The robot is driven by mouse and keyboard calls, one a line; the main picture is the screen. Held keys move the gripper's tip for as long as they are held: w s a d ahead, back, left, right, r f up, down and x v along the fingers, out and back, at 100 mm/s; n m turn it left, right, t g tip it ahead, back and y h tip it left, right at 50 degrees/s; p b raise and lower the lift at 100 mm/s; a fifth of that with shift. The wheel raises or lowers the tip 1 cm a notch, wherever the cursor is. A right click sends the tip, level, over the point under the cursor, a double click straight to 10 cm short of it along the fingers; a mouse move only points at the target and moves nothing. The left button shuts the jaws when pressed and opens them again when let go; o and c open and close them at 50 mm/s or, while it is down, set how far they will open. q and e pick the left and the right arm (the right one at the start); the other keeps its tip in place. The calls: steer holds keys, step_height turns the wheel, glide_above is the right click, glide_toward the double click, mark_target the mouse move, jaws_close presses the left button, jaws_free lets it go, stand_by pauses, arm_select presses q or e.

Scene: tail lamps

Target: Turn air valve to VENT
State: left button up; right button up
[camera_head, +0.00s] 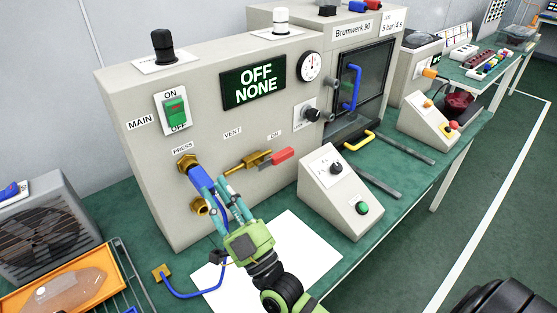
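The panel on the grey test machine has PRESS, VENT and a third label, too small to read surely. Below them is a brass valve (245,163) with a red lever (282,156), which points right, under the third label. A blue hose end (202,180) sits at the brass port (186,162) under PRESS. My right gripper (222,185) has its teal fingers at the lower right end of this blue piece, left of the brass valve and apart from the red lever. A gap shows between the fingers, but whether they clasp the blue piece is unclear. My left gripper is out of view.
A second brass fitting (199,206) is below the port. A blue hose (192,296) loops over the green bench from a brass end piece (162,272). A sloped control box (335,205) stands right of my gripper. A white sheet (300,246) lies beneath it.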

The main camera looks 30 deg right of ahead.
steer(key=shift+o, duration=1.2)
steer(key=w+d+f+m+g+h+p, duration=0.2)
steer(key=w+d+m+h, duration=0.3)
steer(key=d+m, duration=0.4)
steer(key=shift+w+d+f+m+g+p, duration=0.3)
steer(key=shift+w+d+f+m, duration=0.05)
steer(key=shift+w+m, duration=0.15)
steer(key=m+g+h+p, duration=0.2)
steer(key=m+g+h, duration=0.15)
steer(key=m, duration=0.85)
glide_toward(284, 161)
steer(key=shift+g, duration=0.35)
steer(key=x, duration=0.2)
steer(key=r+x, duration=0.1)
steer(key=x, duration=0.1)
steer(key=shift+w, duration=0.25)
steer(key=shift+w+f, duration=0.15)
steer(key=p+x, duration=0.1)
steer(key=x, duration=0.5)
steer(key=shift+w, duration=0.35)
jaws_close()
